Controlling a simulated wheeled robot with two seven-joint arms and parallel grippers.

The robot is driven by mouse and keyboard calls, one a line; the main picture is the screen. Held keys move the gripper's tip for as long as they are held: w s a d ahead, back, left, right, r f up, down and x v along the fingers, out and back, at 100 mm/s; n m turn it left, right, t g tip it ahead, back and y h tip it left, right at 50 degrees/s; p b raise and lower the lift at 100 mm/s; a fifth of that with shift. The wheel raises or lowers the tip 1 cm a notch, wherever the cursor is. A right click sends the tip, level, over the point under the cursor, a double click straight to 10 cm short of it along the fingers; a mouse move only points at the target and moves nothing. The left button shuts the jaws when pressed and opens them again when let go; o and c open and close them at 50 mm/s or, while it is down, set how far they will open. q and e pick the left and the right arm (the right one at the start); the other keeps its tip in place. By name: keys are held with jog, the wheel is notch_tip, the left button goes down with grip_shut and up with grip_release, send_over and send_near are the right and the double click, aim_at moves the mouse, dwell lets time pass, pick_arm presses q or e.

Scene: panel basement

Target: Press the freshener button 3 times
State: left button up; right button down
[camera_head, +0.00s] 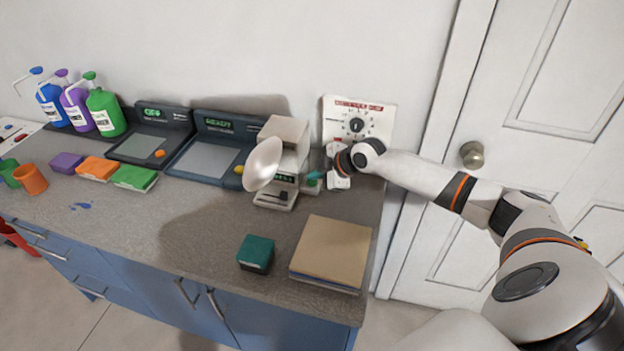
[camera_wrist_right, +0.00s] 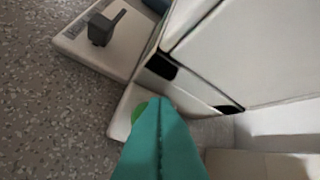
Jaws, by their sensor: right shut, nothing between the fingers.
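A green button (camera_wrist_right: 138,109) sits on a pale base (camera_wrist_right: 121,121) beside a tall white housing (camera_wrist_right: 245,50). I take this as the freshener button, but I see no label. My right gripper (camera_head: 317,175) has teal fingers and is shut and empty. It reaches in from the right, at the device's right side in the head view. In the wrist view its fingertips (camera_wrist_right: 160,115) overlap the button and hide most of it. I cannot tell whether they touch it. My left gripper is not in view.
A device with a dark lever (camera_head: 281,195) stands left of my gripper, partly behind a pale oval shape (camera_head: 262,164). A dial panel (camera_head: 362,112) is behind the gripper. A cardboard-coloured box (camera_head: 331,249) and a dark green block (camera_head: 256,252) lie in front on the counter.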

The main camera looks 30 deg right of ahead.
aim_at(316, 183)
jog(key=shift+r+p, duration=0.5)
jog(key=shift+r, duration=0.25)
notch_tip(316, 183, up, 5)
jog(key=p, duration=0.4)
jog(key=shift+r, duration=0.1)
dwell(2.2)
notch_tip(316, 183, up, 4)
jog(key=p, duration=0.4)
jog(key=shift+f, duration=0.35)
